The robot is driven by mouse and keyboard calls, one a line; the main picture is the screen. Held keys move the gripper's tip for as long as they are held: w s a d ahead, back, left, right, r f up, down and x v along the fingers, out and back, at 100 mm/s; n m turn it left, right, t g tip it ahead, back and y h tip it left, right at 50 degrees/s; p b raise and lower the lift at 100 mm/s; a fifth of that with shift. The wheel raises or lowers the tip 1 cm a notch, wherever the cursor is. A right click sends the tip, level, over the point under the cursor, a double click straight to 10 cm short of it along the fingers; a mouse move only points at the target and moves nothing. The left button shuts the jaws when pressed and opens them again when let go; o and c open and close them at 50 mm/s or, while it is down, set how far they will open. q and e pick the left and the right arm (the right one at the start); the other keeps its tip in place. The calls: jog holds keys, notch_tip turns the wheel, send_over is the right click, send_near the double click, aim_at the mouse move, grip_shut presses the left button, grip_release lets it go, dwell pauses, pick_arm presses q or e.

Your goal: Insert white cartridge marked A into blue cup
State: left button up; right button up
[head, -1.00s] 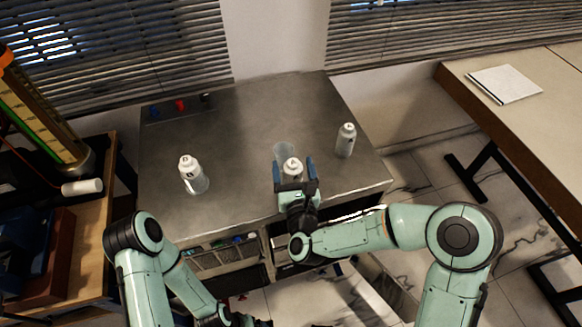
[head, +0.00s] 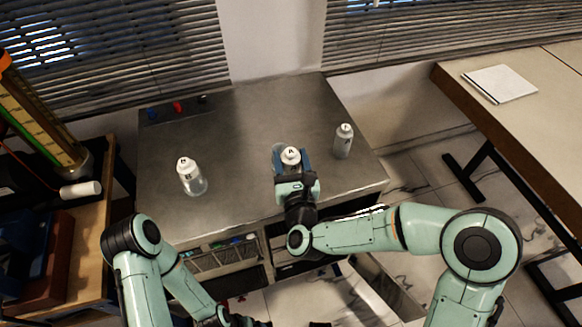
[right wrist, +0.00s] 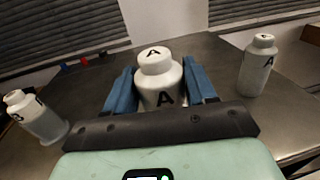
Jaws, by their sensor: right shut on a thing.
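A white cartridge marked A (head: 290,156) stands upright between the blue fingers of my right gripper (head: 292,161), which is shut on it. The held cartridge and its A also show in the right wrist view (right wrist: 160,82). A second white cartridge marked A (head: 344,134) stands to the right. A cartridge marked B (head: 186,167) stands in a clear cup to the left. My left gripper (head: 240,321) is low at the bottom edge, its fingers unclear.
The grey metal table (head: 235,130) is bare between these items. Small blue, red and black parts (head: 178,107) sit at its back left corner. A wooden bench with a tall yellow gauge (head: 40,120) is at left. A pale table with white paper (head: 500,84) is at right.

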notch_tip(320, 180, up, 16)
jog(key=p, duration=0.1)
jog(key=shift+f, duration=0.15)
